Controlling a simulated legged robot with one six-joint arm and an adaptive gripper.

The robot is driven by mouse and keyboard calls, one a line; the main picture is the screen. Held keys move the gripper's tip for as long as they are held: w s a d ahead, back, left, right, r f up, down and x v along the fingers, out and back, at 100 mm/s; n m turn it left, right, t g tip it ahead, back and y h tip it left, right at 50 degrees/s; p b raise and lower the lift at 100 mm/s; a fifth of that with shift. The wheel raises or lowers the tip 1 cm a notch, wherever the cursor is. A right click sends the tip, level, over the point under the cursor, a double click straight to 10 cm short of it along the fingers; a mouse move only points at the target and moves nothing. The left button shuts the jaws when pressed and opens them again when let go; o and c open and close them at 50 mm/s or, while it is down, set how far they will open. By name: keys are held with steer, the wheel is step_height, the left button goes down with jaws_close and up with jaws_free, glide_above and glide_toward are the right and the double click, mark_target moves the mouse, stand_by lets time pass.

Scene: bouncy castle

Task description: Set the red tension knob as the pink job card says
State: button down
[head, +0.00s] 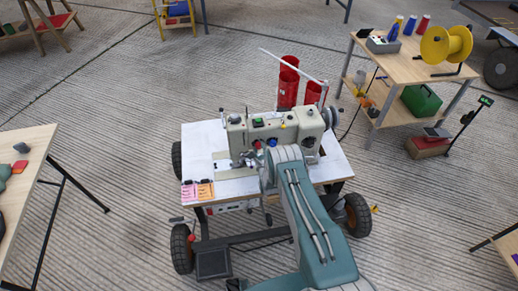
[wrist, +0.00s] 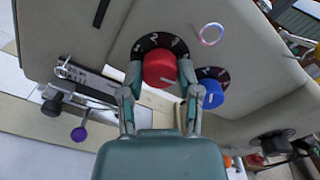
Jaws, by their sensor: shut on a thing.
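The red tension knob (wrist: 160,68) is on the face of the grey sewing machine (head: 285,128), over a black dial with white numerals, of which a 2 shows above the knob. A pale pointer mark shows on the knob's lower right side. My gripper (wrist: 161,72) is shut on the red knob, one finger on each side. In the head view the knob (head: 257,144) shows small beside my arm. The pink job card (head: 188,192) stands at the front left of the machine's table; its writing is too small to read.
A blue knob (wrist: 213,95) with its own dial is close to the right of my right finger. An orange card (head: 205,190) stands beside the pink one. Red thread cones (head: 288,82) stand behind the machine. A wooden bench (head: 400,68) with a yellow spool is at the back right.

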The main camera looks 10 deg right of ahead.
steer(key=shift+s+d+f+m, duration=0.1)
steer(key=shift+s+f+m, duration=0.1)
steer(key=shift+f+m, duration=0.3)
steer(key=shift+c, duration=1.5)
jaws_free()
steer(key=shift+w+r, duration=0.1)
steer(key=shift+r, duration=0.15)
steer(key=s, duration=1.2)
